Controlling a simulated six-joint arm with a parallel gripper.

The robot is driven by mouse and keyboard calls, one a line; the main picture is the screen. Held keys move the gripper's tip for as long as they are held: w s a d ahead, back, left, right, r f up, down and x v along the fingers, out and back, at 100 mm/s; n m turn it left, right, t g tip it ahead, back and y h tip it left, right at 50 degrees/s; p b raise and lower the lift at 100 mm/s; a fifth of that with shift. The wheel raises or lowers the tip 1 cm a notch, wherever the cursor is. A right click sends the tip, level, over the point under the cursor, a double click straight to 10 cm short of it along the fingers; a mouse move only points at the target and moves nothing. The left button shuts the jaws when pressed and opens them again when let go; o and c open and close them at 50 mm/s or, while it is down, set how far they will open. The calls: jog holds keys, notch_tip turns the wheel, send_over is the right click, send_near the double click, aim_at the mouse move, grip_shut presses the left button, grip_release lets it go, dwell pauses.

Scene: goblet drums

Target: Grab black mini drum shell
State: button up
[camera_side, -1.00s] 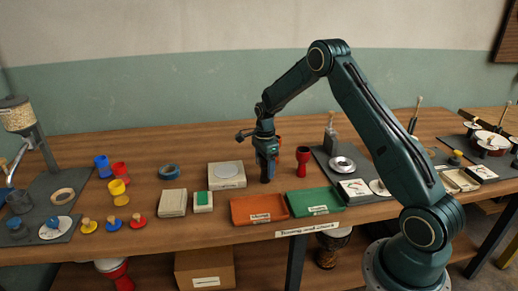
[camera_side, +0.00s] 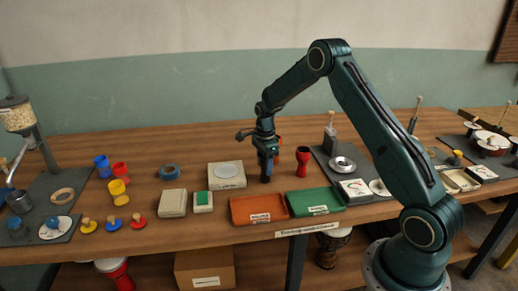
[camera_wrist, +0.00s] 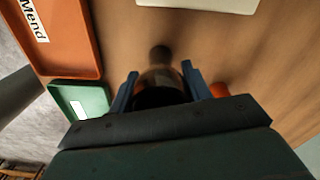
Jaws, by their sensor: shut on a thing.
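The black mini drum shell shows in the wrist view (camera_wrist: 160,82) between the two blue fingers of my gripper (camera_wrist: 161,85). My gripper is shut on it, with a finger against each side. In the side view my gripper (camera_side: 266,158) points down over the table behind the orange tray, and the dark lower end of the shell (camera_side: 265,178) shows just below the fingers. I cannot tell whether the shell touches the table. Its upper part is hidden by the gripper.
The orange tray (camera_side: 233,220) and green tray (camera_side: 341,203) lie in front. A red drum shell (camera_side: 302,162) stands close to the right, and an orange-red one (camera_side: 278,143) is partly hidden behind my gripper. A white scale (camera_side: 226,183) sits to the left.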

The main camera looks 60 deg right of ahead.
notch_tip(320, 180, up, 20)
dwell(0.6)
jog(key=shift+w, duration=0.15)
dwell(0.5)
